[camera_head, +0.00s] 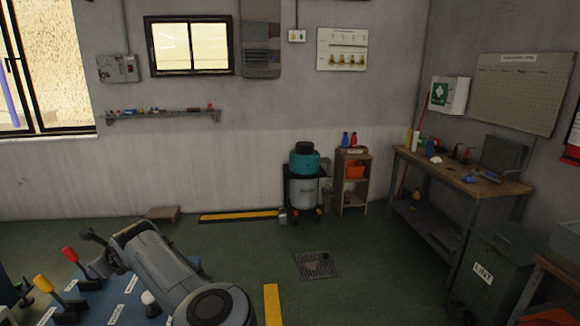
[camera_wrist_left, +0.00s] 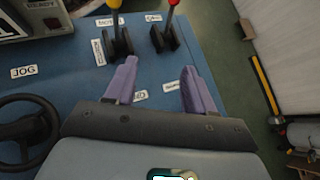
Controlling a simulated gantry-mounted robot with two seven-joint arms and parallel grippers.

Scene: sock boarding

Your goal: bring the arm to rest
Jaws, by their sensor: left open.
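My left gripper (camera_wrist_left: 158,63) is open, its two purple fingers spread apart with nothing between them. It is over a blue machine panel (camera_wrist_left: 60,85). A red-knobbed lever (camera_wrist_left: 172,5) and a yellow-knobbed lever (camera_wrist_left: 115,8) stand beyond the fingertips. In the head view my left arm reaches over the panel, near the red lever (camera_head: 71,256); the yellow lever (camera_head: 43,284) is further left. My right gripper is in neither view.
A black handwheel (camera_wrist_left: 28,125) and a JOG label (camera_wrist_left: 24,72) are on the panel. A white knob (camera_head: 148,298) stands beside my arm. A workbench (camera_head: 460,172) and a green bin (camera_head: 495,270) are at the right. The green floor (camera_head: 380,270) between is mostly open.

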